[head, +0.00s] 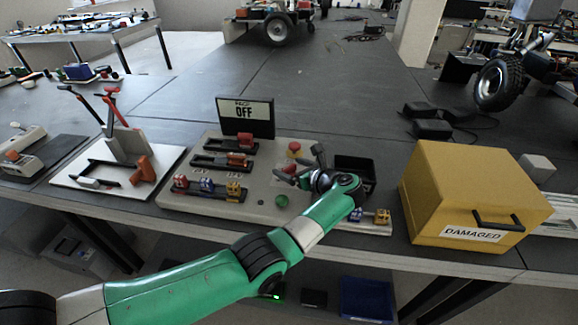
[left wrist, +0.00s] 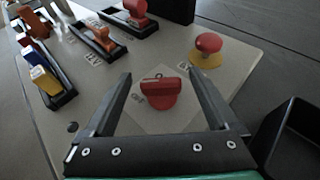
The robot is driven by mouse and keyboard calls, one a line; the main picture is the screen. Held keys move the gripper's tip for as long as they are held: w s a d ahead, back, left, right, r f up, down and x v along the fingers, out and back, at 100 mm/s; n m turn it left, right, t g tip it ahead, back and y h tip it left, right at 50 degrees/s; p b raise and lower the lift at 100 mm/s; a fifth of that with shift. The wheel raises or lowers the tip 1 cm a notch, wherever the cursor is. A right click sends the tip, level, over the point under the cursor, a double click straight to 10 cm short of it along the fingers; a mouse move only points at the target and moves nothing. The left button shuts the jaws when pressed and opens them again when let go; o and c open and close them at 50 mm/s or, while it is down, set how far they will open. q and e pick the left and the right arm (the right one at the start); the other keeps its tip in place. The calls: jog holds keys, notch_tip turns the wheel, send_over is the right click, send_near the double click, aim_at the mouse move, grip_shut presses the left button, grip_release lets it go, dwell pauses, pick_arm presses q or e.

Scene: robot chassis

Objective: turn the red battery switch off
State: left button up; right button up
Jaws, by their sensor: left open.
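The red battery switch (left wrist: 160,94) is a red knob on a pale square plate, seen in the left wrist view. My left gripper (left wrist: 159,76) is open, with one finger on each side of the knob and a gap to both. I cannot tell how far the fingertips are above the panel. In the head view my left gripper (head: 298,164) is over the right part of the grey panel (head: 255,178) and largely hides the switch. My right gripper is not in view.
A red emergency button (left wrist: 208,43) on a yellow base stands beyond the switch. A black sign (head: 245,117) reading OFF stands behind the panel. A black open box (head: 355,168) and a yellow DAMAGED box (head: 470,195) are on the right. Breaker rows (left wrist: 50,85) are left.

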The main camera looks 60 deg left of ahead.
pick_arm(q)
jog(key=p+v, duration=0.2)
jog(key=v, duration=0.8)
jog(key=shift+d, duration=0.3)
jog(key=shift+r, duration=0.2)
